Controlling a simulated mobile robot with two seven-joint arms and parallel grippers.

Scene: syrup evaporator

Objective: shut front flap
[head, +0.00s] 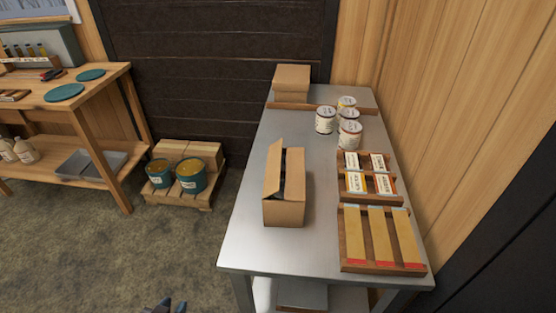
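A brown cardboard box (284,213) stands on the metal table (247,245), left of the wooden trays. Its left flap (272,167) stands up and leans. A panel (295,174) shows along its right side, with a narrow dark gap between the two. I cannot clearly make out the front flap at the box's near end. My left gripper (172,305) shows only as dark fingertips at the bottom edge, left of the table and well apart from the box. How far its fingers are open is unclear. My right gripper is not in view.
Wooden trays with strips (380,236) and labelled packets (370,174) line the table's right side. Several cans (325,120) and another closed box (291,82) stand behind. A workbench (118,88) and a pallet (178,199) with tins are left. The table's front left is clear.

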